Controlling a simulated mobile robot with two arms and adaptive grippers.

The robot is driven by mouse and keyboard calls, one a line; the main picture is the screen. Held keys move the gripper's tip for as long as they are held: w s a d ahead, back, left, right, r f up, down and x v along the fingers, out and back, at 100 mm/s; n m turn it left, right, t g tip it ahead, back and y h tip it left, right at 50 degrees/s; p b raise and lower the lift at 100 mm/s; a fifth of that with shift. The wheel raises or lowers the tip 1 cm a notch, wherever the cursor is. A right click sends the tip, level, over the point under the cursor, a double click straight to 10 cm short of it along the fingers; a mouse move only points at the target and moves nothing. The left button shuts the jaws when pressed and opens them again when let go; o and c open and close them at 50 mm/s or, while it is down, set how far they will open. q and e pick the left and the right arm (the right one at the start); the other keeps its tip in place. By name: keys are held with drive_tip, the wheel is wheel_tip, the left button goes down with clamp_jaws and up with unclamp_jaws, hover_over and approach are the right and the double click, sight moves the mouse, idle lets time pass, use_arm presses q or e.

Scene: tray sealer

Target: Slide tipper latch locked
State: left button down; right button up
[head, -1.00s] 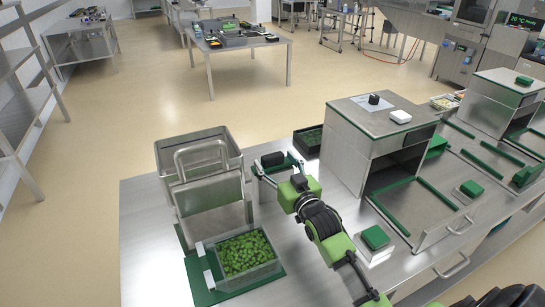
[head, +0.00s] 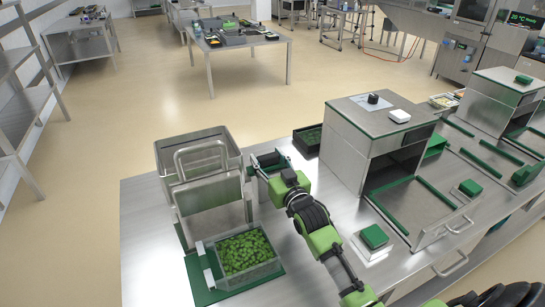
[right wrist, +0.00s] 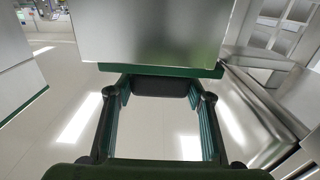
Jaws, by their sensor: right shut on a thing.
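The tipper (head: 222,205) is a steel tilting plate with a tube handle, in front of an open steel bin (head: 180,150) at the left of the bench. A dark block (head: 268,161), seemingly the latch's grip, is at the tipper's right side. My right gripper (head: 267,168) reaches it from the front right and is shut on it. In the right wrist view the dark block (right wrist: 160,87) spans between the two fingertips (right wrist: 160,92), below a steel plate with a green edge. The latch's slide is largely hidden. My left gripper is not in view.
A clear tray of green pieces (head: 243,255) sits on a green base (head: 200,287) in front of the tipper. A black tray (head: 308,138) stands behind, and a steel sealer (head: 375,130) to the right. A green button box (head: 373,238) is at the front.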

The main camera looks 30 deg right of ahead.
drive_tip(key=a, duration=0.3)
drive_tip(key=shift+w, duration=0.1)
drive_tip(key=o, duration=1.6)
drive_tip(key=shift+a, duration=0.2)
drive_tip(key=shift+s+f, duration=0.1)
drive_tip(key=shift+s, duration=0.1)
drive_tip(key=s, duration=1.1)
drive_tip(key=shift+s+a, duration=0.2)
drive_tip(key=shift+s, duration=0.1)
